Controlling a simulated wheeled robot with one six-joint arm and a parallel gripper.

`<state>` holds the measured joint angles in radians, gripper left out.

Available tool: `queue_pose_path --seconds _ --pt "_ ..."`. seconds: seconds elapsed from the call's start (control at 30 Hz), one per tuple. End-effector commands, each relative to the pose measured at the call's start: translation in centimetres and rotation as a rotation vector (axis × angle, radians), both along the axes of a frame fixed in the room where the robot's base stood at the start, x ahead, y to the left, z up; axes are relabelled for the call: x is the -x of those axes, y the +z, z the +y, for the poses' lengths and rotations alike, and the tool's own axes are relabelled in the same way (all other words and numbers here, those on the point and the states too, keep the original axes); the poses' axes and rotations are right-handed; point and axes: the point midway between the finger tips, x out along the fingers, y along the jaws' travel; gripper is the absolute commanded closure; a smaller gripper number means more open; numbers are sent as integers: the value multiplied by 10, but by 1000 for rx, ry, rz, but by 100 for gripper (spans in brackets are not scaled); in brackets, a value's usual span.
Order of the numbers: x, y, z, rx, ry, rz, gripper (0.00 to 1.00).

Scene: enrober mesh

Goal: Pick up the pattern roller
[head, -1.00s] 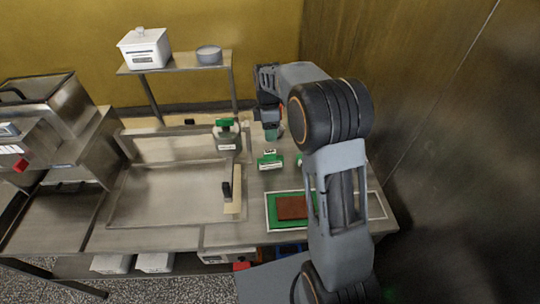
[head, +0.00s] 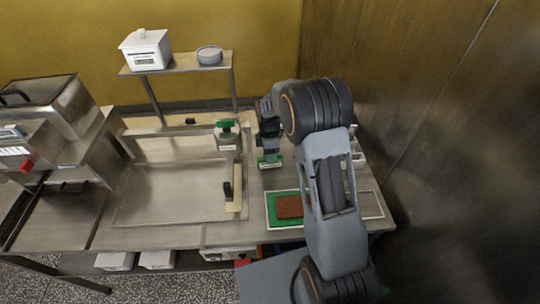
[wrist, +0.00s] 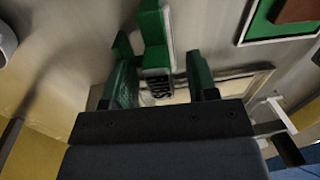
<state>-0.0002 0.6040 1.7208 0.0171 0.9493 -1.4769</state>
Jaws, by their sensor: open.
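A small green item with a pale lettered face (head: 270,162), which I take to be the pattern roller, is on the steel table right of the green-topped container. My gripper (head: 268,146) is directly above it in the head view and partly covers it. In the wrist view the two green fingers of my gripper (wrist: 162,85) are spread apart. The upright green part of the roller (wrist: 154,25) and its dark lettering show between and beyond them. I cannot tell whether the fingers touch it.
A green-topped container (head: 227,136) stands close on the left. A pale scraper-like bar (head: 237,190) lies on the shallow steel tray (head: 150,222). A framed green mat (head: 272,222) with a brown slab (head: 289,206) is nearer. A machine (head: 45,105) fills the left.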

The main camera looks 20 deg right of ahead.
Motion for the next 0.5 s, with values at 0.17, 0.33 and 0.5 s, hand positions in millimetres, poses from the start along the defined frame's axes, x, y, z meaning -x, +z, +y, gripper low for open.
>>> queue_pose_path --seconds 0.17,0.33,0.5 --pt "0 0 0 0 0 -1 47" --pt "0 0 0 0 0 -1 61" --pt "0 0 0 0 0 -1 77"
